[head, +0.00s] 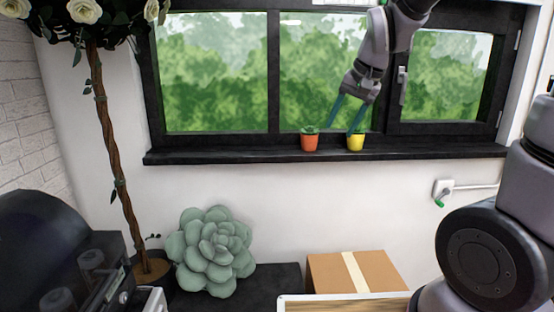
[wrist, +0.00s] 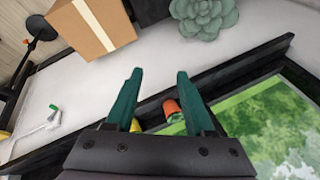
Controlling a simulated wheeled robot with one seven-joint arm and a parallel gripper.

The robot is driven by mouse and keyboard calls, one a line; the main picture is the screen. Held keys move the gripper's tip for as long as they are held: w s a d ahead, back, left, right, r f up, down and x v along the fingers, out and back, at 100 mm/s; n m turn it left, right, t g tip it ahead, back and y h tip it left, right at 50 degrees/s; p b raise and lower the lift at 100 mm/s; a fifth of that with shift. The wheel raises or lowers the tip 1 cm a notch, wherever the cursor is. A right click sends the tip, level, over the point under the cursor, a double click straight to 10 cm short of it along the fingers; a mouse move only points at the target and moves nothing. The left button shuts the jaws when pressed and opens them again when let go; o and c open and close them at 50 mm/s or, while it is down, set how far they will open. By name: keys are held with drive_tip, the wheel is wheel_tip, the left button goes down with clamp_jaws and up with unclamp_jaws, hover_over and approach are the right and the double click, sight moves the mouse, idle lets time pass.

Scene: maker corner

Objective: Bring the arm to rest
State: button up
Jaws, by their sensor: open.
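My gripper (head: 343,124) is raised in front of the window, at the end of my arm reaching in from the upper right. Its two teal fingers point down and stand apart, with nothing seen between them. An orange pot (head: 310,142) with a small plant stands on the black sill to the left of the fingers. A yellow pot (head: 356,143) stands by the right finger; whether they touch cannot be told. In the wrist view, the open fingers (wrist: 159,76) show in front, and the orange pot (wrist: 172,108) lies partly hidden beside the right finger.
The window sill (head: 240,154) runs under the window. A large succulent (head: 212,250) and a cardboard box (head: 355,272) stand below. A rose tree (head: 112,160) rises at the left. A wall fitting with a green end (head: 442,192) is at the right. The white wall between is clear.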

drive_tip(key=s+d+r+t, duration=0.1)
drive_tip(key=s+d+r, duration=0.2)
drive_tip(key=s, duration=0.3)
drive_tip(key=s+d+r+t, duration=0.1)
drive_tip(key=s+d+r, duration=0.3)
drive_tip(key=s, duration=0.3)
drive_tip(key=shift+s+d+t+h, duration=0.15)
drive_tip(key=shift+d+t+h, duration=0.25)
drive_tip(key=shift+d, duration=0.5)
